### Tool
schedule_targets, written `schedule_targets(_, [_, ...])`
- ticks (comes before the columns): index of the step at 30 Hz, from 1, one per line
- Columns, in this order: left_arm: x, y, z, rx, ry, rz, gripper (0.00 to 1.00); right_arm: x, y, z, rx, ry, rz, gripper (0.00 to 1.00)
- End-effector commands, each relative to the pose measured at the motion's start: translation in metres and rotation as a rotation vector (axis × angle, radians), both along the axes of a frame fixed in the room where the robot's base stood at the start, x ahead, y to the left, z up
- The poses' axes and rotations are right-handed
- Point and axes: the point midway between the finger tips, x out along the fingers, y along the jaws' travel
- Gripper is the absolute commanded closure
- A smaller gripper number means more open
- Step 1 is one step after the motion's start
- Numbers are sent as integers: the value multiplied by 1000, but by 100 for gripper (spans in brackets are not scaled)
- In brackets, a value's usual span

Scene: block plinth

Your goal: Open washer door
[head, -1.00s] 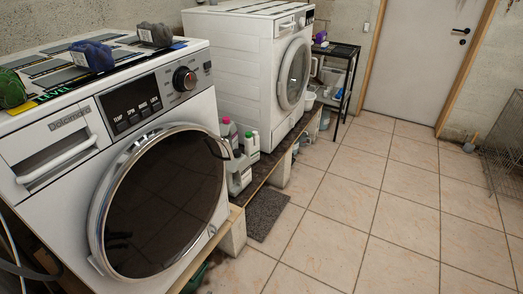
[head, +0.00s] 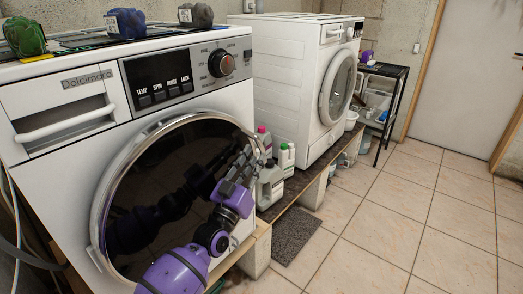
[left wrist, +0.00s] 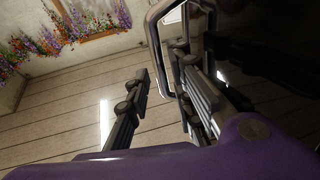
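The near white washer (head: 50,170) fills the left of the head view. Its round dark glass door (head: 150,165) has a chrome rim and looks shut. My purple left gripper (head: 246,155) is at the door's right edge, in front of the handle area, which it mostly hides. In the left wrist view my gripper (left wrist: 160,65) has its two dark fingers spread apart. A loop-shaped metal handle (left wrist: 153,35) shows beside the fingertips, its bar seeming to pass between them. I cannot tell whether they touch it. My right gripper is not in view.
A second white washer (head: 285,70) stands behind to the right. Bottles (head: 270,185) stand on the plinth (head: 320,180) between the machines. Yarn-like bundles (head: 125,22) lie on the near washer. A black shelf (head: 390,100) is at the back. Tiled floor (head: 400,220) is clear at right.

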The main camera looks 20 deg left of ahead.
Motion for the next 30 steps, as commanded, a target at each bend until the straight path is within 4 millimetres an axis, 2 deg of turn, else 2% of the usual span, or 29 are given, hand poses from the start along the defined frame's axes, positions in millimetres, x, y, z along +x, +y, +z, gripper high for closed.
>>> schedule_targets(3, [19,-3,9,0,-1,-1,79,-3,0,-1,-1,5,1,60])
schedule_targets(9, [41,-6,16,3,2,0,79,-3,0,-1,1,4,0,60])
schedule_targets(20, [46,-7,18,2,2,-1,79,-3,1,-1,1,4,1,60])
schedule_targets(25, [46,-7,18,2,3,-1,100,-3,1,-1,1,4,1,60])
schedule_targets(30, [46,-7,18,1,3,-1,100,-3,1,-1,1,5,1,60])
